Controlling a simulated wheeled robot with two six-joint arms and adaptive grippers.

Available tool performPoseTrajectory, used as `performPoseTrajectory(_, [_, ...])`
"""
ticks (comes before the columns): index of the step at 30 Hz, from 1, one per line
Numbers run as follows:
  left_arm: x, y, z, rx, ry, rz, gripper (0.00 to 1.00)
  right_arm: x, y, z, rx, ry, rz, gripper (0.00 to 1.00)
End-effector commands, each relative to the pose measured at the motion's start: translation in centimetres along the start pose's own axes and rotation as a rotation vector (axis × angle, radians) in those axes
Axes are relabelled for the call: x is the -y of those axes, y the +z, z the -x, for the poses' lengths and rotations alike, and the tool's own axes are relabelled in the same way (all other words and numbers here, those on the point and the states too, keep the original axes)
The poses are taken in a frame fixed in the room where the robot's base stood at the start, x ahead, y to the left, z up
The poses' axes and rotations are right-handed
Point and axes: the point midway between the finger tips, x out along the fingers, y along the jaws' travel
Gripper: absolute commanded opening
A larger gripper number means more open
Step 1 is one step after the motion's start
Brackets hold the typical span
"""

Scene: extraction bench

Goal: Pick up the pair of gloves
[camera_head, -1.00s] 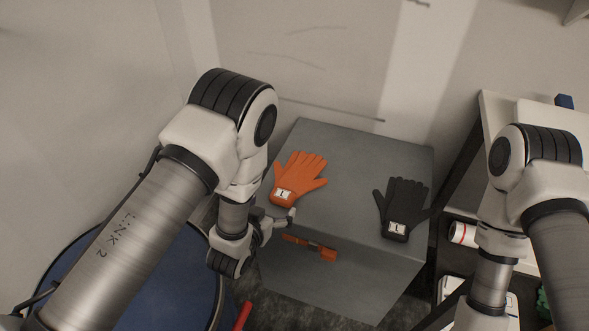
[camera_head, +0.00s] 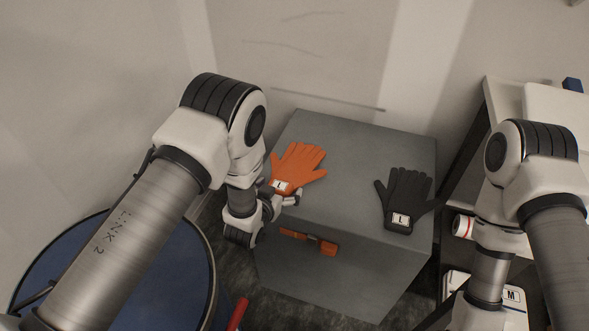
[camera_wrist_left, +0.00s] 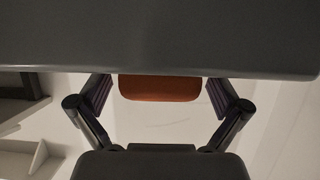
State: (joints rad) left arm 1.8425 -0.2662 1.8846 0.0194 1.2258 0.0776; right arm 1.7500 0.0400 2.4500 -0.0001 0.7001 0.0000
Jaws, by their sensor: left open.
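An orange glove (camera_head: 299,164) with a white "L" label lies on top of the grey box, its cuff toward the near edge. A black glove (camera_head: 408,190), also labelled "L", lies farther right on the same top. My left gripper (camera_head: 283,199) is open at the near edge of the box, close to the orange glove's cuff. In the left wrist view an orange rounded end (camera_wrist_left: 160,88), apparently that cuff, shows between the two open fingers, with a gap on each side. Contact cannot be told. My right arm shows on the right, but its gripper is out of view.
The grey box (camera_head: 345,135) has an orange latch (camera_head: 327,248) on its front, below my left gripper. A blue round container (camera_head: 150,290) stands at lower left. A white bench (camera_head: 550,105) with a blue object (camera_head: 572,85) is at right. The box top between the gloves is clear.

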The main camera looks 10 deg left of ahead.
Motion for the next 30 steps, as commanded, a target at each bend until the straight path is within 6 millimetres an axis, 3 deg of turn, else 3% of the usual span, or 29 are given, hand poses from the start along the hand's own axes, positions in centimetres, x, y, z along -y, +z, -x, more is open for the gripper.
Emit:
performPoseTrajectory(2, [0.0,0.0,0.0,0.0,0.0,0.0,0.96,0.0,0.0,0.0,0.0,0.0,0.0,0.4])
performPoseTrajectory(7, [0.0,0.0,0.0,-0.001,0.0,0.0,0.36,0.0,0.0,0.0,0.0,0.0,0.0,0.4])
performPoseTrajectory(19, [0.0,-0.3,0.1,-0.001,0.0,0.0,0.36,0.0,0.0,0.1,0.0,0.0,0.0,0.4])
performPoseTrajectory(28, [0.0,-3.6,1.5,-0.004,0.0,-0.001,0.36,0.0,0.0,0.8,0.0,0.0,0.0,0.4])
performPoseTrajectory(30, [-1.1,-3.0,2.4,0.003,0.005,-0.004,0.36,0.0,0.0,0.8,0.0,0.0,0.0,0.4])
